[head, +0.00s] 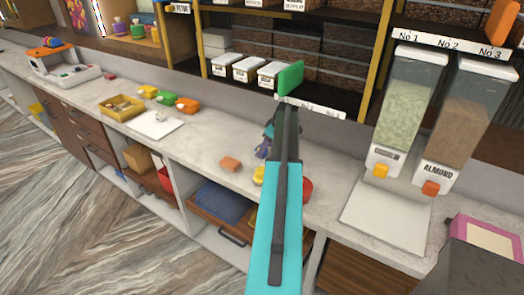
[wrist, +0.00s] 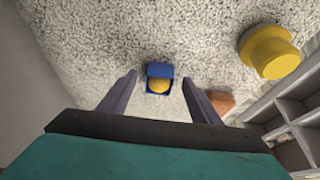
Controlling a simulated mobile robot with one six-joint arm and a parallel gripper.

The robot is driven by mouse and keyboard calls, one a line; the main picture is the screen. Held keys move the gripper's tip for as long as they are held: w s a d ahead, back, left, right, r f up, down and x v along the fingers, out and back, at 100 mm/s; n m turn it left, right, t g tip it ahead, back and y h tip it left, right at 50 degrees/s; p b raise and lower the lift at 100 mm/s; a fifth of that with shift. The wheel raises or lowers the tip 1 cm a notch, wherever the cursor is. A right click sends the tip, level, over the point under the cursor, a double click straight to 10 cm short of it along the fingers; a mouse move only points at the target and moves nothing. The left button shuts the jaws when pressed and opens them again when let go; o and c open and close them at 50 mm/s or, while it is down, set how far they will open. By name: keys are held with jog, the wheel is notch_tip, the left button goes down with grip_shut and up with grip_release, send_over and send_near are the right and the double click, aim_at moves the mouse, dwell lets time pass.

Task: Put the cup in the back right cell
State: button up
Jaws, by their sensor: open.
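In the wrist view, a yellow round cup-like piece (wrist: 268,52) with a wider rim sits at the upper right, outside my fingers. A small blue box-like piece (wrist: 159,70) with a yellow round thing (wrist: 159,86) in it lies ahead, between my open fingers in the picture. My gripper (wrist: 159,82) is open and empty. A grey divided holder with cells (wrist: 290,108) shows at the lower right, partly cut off. In the head view, my gripper (head: 265,147) is over the counter, largely hidden by my arm. A yellow piece (head: 258,175) shows beside the arm, partly hidden.
An orange-brown block (head: 230,163) lies left of my arm, and a red piece (head: 307,188) right of it. Two dispensers (head: 405,100) stand right, over a white tray (head: 385,222). A yellow tray (head: 122,114) and white board (head: 158,127) lie left. Counter between board and block is clear.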

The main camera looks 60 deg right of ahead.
jog(key=shift+w+r, duration=0.1)
jog(key=shift+w, duration=0.7)
jog(key=shift+f+p, duration=0.65)
jog(key=c, duration=1.2)
jog(key=shift+c, duration=0.2)
